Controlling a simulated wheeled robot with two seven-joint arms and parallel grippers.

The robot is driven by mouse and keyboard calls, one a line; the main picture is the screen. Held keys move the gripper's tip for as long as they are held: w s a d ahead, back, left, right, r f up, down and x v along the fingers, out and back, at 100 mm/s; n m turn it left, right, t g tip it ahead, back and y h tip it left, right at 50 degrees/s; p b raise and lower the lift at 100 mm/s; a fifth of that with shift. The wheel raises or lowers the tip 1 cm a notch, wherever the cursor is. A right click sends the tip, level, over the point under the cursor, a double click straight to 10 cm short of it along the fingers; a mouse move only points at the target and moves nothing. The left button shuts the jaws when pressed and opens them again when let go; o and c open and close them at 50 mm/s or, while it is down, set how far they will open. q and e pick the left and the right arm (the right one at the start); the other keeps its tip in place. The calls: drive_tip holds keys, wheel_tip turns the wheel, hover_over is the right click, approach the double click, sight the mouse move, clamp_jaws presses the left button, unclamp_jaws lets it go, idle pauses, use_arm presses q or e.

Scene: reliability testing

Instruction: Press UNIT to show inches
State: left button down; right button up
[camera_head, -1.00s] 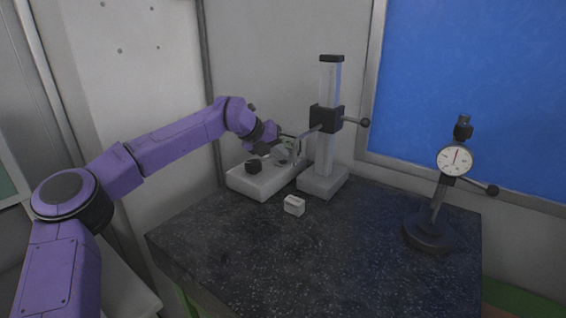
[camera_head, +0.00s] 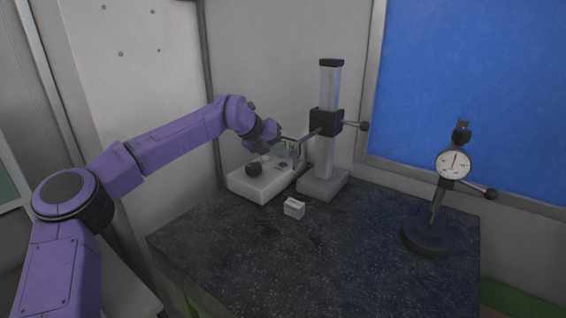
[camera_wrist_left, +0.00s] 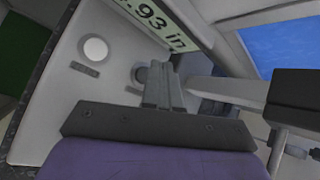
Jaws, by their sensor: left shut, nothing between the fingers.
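The gauge's display (camera_wrist_left: 150,14) is pale green with dark digits; in the left wrist view its visible part reads ".93 in". My right gripper is not in view.
A small white block (camera_head: 294,209) lies in front. A dial indicator (camera_head: 453,163) stands right. The dark table's front (camera_head: 330,265) is clear.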

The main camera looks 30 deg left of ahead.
sight(280, 164)
use_arm(q)
wheel_tip(280, 164, up, 5)
drive_tip(key=p, duration=0.3)
drive_tip(key=shift+p, duration=0.35)
idle(0.7)
